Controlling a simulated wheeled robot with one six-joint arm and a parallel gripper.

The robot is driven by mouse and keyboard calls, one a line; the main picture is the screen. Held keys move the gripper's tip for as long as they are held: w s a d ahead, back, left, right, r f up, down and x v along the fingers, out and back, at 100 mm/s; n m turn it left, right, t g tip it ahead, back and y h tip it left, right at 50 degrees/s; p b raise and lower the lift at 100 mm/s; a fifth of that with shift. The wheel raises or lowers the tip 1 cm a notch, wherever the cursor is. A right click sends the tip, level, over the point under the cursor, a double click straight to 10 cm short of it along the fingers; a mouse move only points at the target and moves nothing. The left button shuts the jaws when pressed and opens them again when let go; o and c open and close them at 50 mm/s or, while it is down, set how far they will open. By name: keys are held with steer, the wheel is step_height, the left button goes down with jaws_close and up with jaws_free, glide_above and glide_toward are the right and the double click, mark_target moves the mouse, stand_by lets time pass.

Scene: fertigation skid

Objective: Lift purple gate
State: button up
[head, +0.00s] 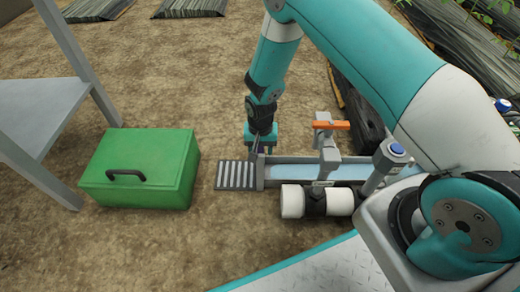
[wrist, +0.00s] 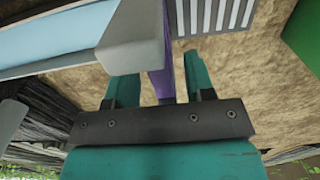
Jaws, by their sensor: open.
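The purple gate (wrist: 163,84) shows in the wrist view as a narrow upright strip at the end of the channel. My gripper (wrist: 159,73) is open, with one teal finger on each side of the gate. I see a gap between the gate and the left finger; the right finger is close to it, and I cannot tell if they touch. In the head view my gripper (head: 262,140) points down at the left end of the pale blue channel (head: 290,172), and it hides most of the gate.
A slotted grate (head: 236,176) lies left of the channel. A green box (head: 140,168) with a dark handle stands further left, by a grey stand (head: 40,115). An orange-handled valve (head: 332,125), a white cylinder (head: 318,201) and a blue-topped post (head: 396,151) crowd the right.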

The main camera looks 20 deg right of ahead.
steer(key=shift+c, duration=0.2)
jaws_close()
step_height(320, 180, up, 6)
steer(key=p, duration=0.6)
steer(key=shift+f+p, duration=0.1)
steer(key=shift+p, duration=0.3)
steer(key=shift+f, duration=0.1)
steer(key=shift+o, duration=0.2)
jaws_free()
step_height(320, 180, up, 17)
steer(key=p, duration=0.8)
steer(key=shift+r, duration=0.2)
